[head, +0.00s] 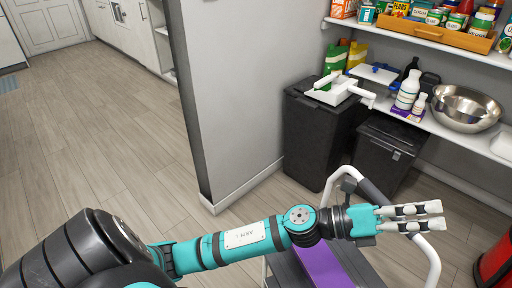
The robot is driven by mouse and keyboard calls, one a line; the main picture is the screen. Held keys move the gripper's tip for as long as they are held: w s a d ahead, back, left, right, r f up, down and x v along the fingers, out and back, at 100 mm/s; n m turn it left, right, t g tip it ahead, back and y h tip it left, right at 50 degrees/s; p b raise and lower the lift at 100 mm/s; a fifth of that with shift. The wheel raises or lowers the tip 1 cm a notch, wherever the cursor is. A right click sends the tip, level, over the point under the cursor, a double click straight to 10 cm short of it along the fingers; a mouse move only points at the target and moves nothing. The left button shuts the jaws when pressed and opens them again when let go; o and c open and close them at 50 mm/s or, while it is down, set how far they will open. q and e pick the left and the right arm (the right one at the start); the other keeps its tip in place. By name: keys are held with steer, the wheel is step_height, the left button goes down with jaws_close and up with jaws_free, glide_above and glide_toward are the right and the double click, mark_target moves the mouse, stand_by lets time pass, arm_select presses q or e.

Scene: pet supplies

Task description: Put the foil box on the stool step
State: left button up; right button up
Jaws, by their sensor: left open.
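My left gripper (441,215) reaches in from the left over the stool's white rail. Its pale fingers point right, open with a narrow gap and nothing between them. The step stool has a white tubular rail (433,262) and dark grey treads (288,268). A long, flat purple box (326,266), likely the foil box, lies on the stool below my left forearm, apart from the fingers. My forearm hides its far end and the frame's bottom edge cuts it off. My right gripper is out of view.
Two black bins (318,137) (384,154) stand behind the stool by the wall. A white shelf (470,141) holds a steel bowl (466,108) and bottles. A red object (494,265) stands at lower right. The wooden floor (100,165) at left is clear.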

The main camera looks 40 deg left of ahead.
arm_select(q)
steer(key=s+a+f+n+t+y, duration=0.1)
steer(key=a+f+n+y, duration=0.7)
steer(key=n, duration=0.5)
steer(key=a+f+n+t+y, duration=0.1)
steer(key=a+f+n+y, duration=0.4)
steer(key=a+n+y, duration=0.65)
steer(key=s+f+n+g+h, duration=0.1)
steer(key=s+f+n+g, duration=0.4)
steer(key=s, duration=0.6)
steer(key=s+f+n+g+h, duration=0.1)
steer(key=s+f+n+g, duration=0.4)
steer(key=s+f, duration=0.4)
steer(key=shift+s+d+g, duration=0.3)
steer(key=shift+s+g, duration=0.3)
steer(key=shift+s, duration=0.25)
steer(key=shift+w+f+n, duration=0.1)
steer(key=shift+f+n, duration=0.1)
steer(key=shift+n, duration=0.05)
